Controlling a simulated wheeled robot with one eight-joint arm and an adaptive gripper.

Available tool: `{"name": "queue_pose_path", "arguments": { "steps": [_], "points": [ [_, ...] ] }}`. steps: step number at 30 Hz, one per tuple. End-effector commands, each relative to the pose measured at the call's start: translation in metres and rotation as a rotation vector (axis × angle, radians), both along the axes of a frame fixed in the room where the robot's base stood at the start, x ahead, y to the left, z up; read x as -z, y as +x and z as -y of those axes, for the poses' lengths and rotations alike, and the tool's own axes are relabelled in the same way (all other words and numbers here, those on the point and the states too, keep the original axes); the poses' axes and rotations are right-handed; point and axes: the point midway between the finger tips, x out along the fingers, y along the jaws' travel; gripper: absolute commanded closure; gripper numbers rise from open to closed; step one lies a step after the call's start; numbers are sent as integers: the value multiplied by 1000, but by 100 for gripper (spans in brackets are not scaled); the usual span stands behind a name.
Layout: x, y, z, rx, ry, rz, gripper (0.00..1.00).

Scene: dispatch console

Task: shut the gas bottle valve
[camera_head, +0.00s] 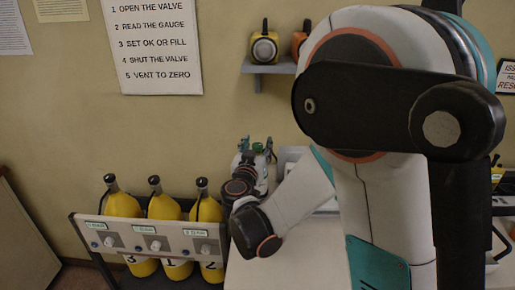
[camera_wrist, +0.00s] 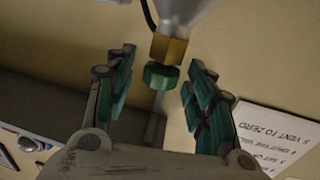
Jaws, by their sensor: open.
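In the wrist view a green valve knob (camera_wrist: 161,75) sits on a brass fitting (camera_wrist: 168,48) at the neck of a pale grey bottle (camera_wrist: 188,14). Only the end of that bottle shows at the top edge. My gripper (camera_wrist: 160,62) is open, with one teal-padded finger on each side of the knob. Gaps show between the knob and both fingers, so they appear apart from it. In the head view my gripper (camera_head: 255,148) is small, with a bit of green between its fingers. The bottle is hard to make out there.
Several yellow bottles (camera_head: 162,207) stand in a rack with a labelled front panel (camera_head: 150,238) at lower left. A wall sign (camera_head: 152,45) lists steps, and it also shows in the wrist view (camera_wrist: 270,140). A small shelf (camera_head: 268,68) holds yellow and orange items. My arm hides much of the right side.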

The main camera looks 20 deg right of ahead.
Motion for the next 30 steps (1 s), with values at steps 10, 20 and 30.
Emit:
{"name": "queue_pose_path", "arguments": {
  "steps": [10, 20, 30],
  "points": [
    [0, 8, 4, -1, 0, 0, 50],
    [0, 8, 4, -1, 0, 0, 96],
    [0, 8, 3, 38, 0, 0, 96]
  ]
}}
